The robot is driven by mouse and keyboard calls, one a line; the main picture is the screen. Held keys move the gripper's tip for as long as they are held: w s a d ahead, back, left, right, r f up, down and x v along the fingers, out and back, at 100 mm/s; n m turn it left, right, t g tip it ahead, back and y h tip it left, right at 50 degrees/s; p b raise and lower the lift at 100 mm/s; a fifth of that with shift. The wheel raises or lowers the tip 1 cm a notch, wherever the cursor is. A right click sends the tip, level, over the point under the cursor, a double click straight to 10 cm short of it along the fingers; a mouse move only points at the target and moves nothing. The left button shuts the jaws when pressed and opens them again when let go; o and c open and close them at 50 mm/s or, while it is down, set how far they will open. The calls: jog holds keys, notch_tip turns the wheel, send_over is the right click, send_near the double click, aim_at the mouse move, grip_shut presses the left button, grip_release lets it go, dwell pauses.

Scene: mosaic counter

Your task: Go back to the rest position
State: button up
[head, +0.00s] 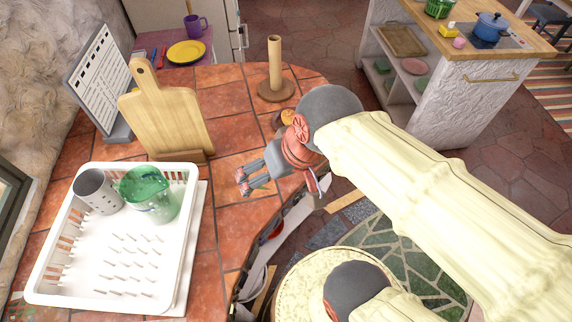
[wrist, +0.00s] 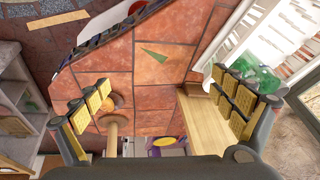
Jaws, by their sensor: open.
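My gripper (head: 250,182) hangs over the tiled counter (head: 225,101), near its inner curved edge, with my arm reaching in from the right. In the wrist view its two padded fingers (wrist: 163,103) stand wide apart with nothing held between them. A small green triangular piece (wrist: 153,55) lies flat on the tiles in the wrist view, apart from the fingers. In the head view the gripper partly hides that spot.
A white dish rack (head: 185,245) with a grey cup (head: 97,191) and green pitcher (head: 149,196) stands at left. A cutting board (head: 165,115) and wooden holder (head: 275,65) stand behind. A small brown item (head: 285,117) is near my wrist. An island (head: 455,105) stands at right.

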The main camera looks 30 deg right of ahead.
jog(key=shift+s+d+r+n+t+h, duration=0.1)
jog(key=shift+d+r+n+t+h, duration=0.2)
jog(key=shift+d+r, duration=0.25)
jog(key=shift+s+d+r+n+t+h, duration=0.1)
jog(key=shift+d+r+n+t+h, duration=0.15)
jog(key=shift+d, duration=0.35)
